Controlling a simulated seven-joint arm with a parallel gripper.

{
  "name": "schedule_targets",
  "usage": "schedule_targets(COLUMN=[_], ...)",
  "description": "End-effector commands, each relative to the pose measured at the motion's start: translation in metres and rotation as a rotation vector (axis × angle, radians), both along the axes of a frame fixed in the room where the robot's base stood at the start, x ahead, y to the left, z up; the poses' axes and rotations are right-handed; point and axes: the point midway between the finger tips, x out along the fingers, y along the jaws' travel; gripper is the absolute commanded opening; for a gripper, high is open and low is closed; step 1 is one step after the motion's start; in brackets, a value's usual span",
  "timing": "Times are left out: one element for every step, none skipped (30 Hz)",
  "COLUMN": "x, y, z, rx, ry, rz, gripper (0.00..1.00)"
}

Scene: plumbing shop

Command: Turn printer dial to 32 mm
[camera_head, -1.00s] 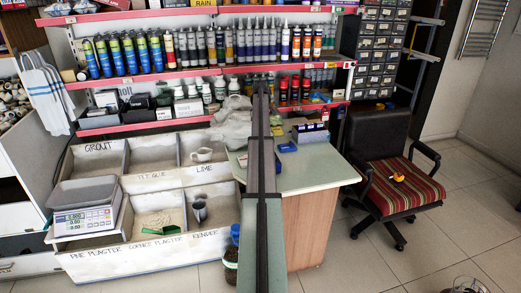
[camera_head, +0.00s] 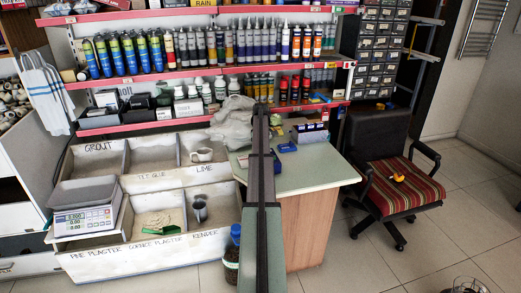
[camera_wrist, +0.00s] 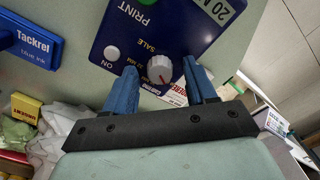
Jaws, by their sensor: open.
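In the wrist view, a dark blue printer (camera_wrist: 195,38) has a green PRINT button, a white ON button (camera_wrist: 111,53) and a round white dial (camera_wrist: 160,68) with a red pointer mark. Small lettering beside the dial includes "32 MM"; I cannot tell exactly which mark the pointer meets. My gripper (camera_wrist: 160,72) is open, its two blue fingers apart on either side of the dial. I cannot tell whether either finger touches it. In the head view, my arm runs up the middle and hides part of the counter; my fingers cannot be made out there.
A blue "Tackrel blue ink" pad (camera_wrist: 28,44) lies left of the printer. The printer stands on a pale green counter (camera_head: 310,172). Grey crumpled cloth or bags (camera_head: 232,122) lie at the counter's left. Shelves of tubes (camera_head: 210,45) stand behind; a striped chair (camera_head: 408,190) is right.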

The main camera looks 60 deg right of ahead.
Motion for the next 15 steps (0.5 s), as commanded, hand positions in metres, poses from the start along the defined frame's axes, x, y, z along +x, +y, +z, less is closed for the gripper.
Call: schedule_targets(x=[0.0, 0.0, 0.0, 0.0, 0.0, 0.0, 0.0, 0.0, 0.0, 0.0, 0.0, 0.0, 0.0, 0.0, 0.0], y=[0.0, 0.0, 0.0, 0.0, 0.0, 0.0, 0.0, 0.0, 0.0, 0.0, 0.0, 0.0, 0.0, 0.0001, 0.0001], z=[0.0, 0.0, 0.0, 0.0001, 0.0001, 0.0001, 0.0001, 0.0001, 0.0001, 0.0001, 0.0001, 0.0001, 0.0001, 0.0001, 0.0001], rx=[0.0, 0.0, 0.0, 0.0, 0.0, 0.0, 0.0, 0.0, 0.0, 0.0, 0.0, 0.0, 0.0, 0.0, 0.0], ry=[0.0, 0.0, 0.0, 0.0, 0.0, 0.0, 0.0, 0.0, 0.0, 0.0, 0.0, 0.0, 0.0, 0.0, 0.0], rz=[0.0, 0.0, 0.0, 0.0, 0.0, 0.0, 0.0, 0.0, 0.0, 0.0, 0.0, 0.0, 0.0, 0.0, 0.0], gripper=[0.56, 0.56, 0.55, 0.52, 0.49, 0.45, 0.43, 0.4, 0.36, 0.33, 0.3, 0.26, 0.23, 0.21, 0.17])
